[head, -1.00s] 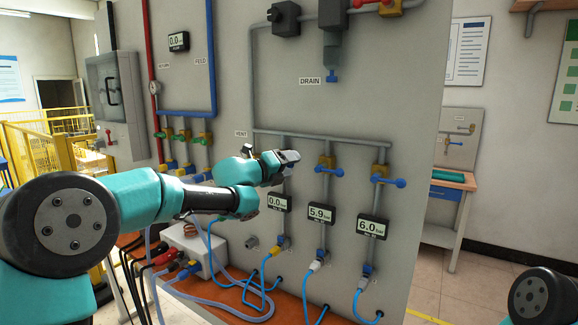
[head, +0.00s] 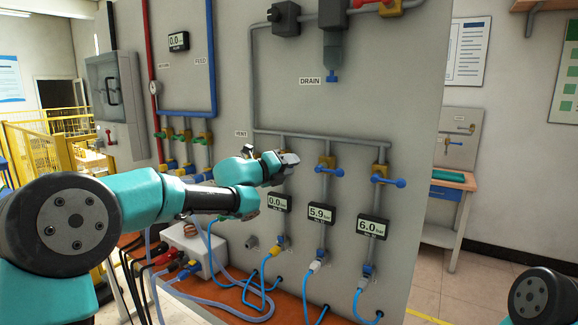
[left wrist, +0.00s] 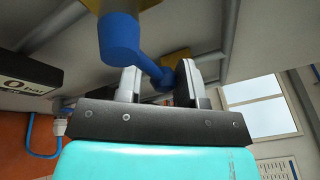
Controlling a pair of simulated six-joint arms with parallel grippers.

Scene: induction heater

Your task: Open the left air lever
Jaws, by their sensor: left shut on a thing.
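My left gripper (head: 290,159) is at the leftmost of three air lines on the panel and covers its lever in the head view. In the left wrist view the blue left air lever (left wrist: 120,42) shows, with its handle running between the two fingers (left wrist: 160,85). The gripper is shut on this handle. The gauge below it (head: 277,202) reads 0.0. The middle blue lever (head: 328,171) and the right blue lever (head: 388,181) lie across their pipes, with gauges reading 5.9 and 6.0. My right gripper is out of view.
The grey panel (head: 350,110) stands close behind the levers. A drain unit (head: 332,45) hangs above them. Blue hoses (head: 248,292) run below over the orange surface. Red and blue pipes with green-handled valves (head: 170,135) are on the left.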

